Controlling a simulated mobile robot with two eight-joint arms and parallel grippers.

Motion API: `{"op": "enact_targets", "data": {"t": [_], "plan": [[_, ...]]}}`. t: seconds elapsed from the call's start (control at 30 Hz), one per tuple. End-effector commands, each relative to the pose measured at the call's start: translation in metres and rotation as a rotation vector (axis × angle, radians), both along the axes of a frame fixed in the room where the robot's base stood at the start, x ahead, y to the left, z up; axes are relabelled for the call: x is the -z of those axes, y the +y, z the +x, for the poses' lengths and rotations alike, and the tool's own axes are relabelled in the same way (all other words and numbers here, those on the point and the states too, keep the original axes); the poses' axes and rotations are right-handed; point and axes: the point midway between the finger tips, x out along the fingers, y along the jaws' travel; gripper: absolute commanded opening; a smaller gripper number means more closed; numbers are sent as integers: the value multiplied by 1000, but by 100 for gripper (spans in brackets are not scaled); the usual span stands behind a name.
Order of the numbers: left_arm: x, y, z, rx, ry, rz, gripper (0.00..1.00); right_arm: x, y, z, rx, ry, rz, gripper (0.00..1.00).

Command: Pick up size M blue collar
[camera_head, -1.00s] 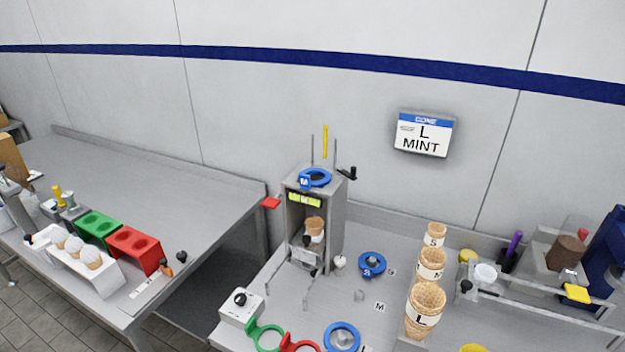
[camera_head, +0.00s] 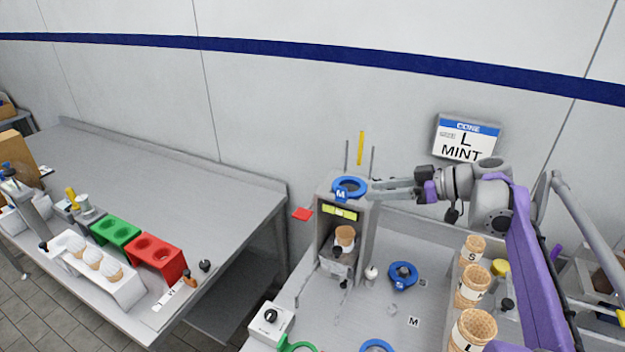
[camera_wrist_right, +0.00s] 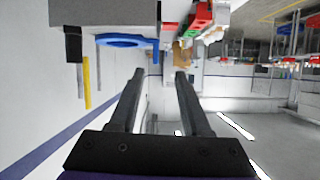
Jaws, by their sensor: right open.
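The blue collar marked M (camera_head: 349,187) lies on top of the grey stand (camera_head: 328,214), its tab with the letter M facing forward. In the right wrist view the blue collar (camera_wrist_right: 125,41) shows edge-on at upper left, against the stand. My right gripper (camera_head: 374,190) is open and empty, its fingers level and pointing left, just right of the collar. In the right wrist view the open fingers (camera_wrist_right: 160,72) have nothing between them. Whether a fingertip touches the collar I cannot tell. My left gripper is not in view.
A yellow upright strip (camera_head: 361,148) and thin rods rise behind the collar. A cone (camera_head: 345,236) sits inside the stand. Another blue collar (camera_head: 403,276) lies on the counter. Stacked cones (camera_head: 472,329) stand at right.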

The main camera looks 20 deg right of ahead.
Motion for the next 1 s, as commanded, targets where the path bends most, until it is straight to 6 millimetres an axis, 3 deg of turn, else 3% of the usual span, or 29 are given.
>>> {"op": "enact_targets", "data": {"t": [0.03,0.13,0.4,1.0], "plan": [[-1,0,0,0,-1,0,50,-7,-11,1,-2,-37,-2,48],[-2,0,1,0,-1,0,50,-12,-15,6,-10,-77,-9,48],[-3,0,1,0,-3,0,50,3,11,35,-13,-79,-10,48],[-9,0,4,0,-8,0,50,29,51,74,-10,-78,-10,48]]}}
